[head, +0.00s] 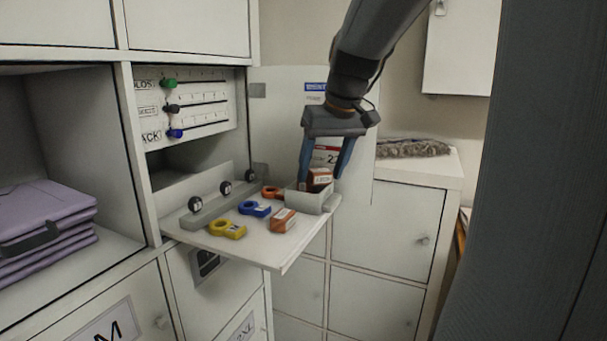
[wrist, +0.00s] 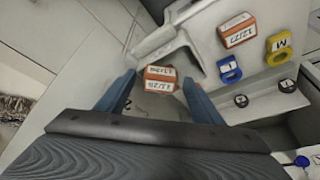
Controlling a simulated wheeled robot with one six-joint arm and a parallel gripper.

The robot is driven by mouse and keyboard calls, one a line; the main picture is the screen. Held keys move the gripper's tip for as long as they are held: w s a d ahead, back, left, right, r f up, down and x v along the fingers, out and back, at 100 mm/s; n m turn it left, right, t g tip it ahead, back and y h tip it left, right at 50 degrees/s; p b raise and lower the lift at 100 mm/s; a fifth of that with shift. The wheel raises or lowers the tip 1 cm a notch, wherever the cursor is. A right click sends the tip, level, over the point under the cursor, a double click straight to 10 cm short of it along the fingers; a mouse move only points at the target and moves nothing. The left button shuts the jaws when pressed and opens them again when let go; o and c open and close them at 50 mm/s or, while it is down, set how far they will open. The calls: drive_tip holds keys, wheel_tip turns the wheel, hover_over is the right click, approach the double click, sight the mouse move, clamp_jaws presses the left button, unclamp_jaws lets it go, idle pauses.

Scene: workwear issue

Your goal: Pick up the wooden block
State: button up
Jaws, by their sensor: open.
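Two orange-brown blocks with white printed labels are in view. One block (head: 320,176) stands in or at a small light grey tray (head: 312,204) on the fold-down shelf; it also shows in the wrist view (wrist: 159,72). The other block (head: 283,220) lies on the shelf in front of the tray, and in the wrist view (wrist: 237,30) it is outside the jaws. My gripper (head: 322,184) points down with its open fingers either side of the tray block. A gap shows beside the block in the wrist view, so it is not clasped.
The white shelf (head: 258,244) also holds yellow (head: 227,229), blue (head: 255,208) and orange (head: 271,192) ring-shaped tags. A grey rail with round black knobs (head: 225,187) lies behind them. Folded purple cloth (head: 45,215) fills the left cubby. The shelf's front edge is clear.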

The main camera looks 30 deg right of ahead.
sight(322, 172)
drive_tip(key=shift+c, duration=0.4)
drive_tip(key=c, duration=1.1)
wheel_tip(322, 172, up, 10)
drive_tip(key=shift+f+b, duration=0.1)
drive_tip(key=shift+b, duration=0.7)
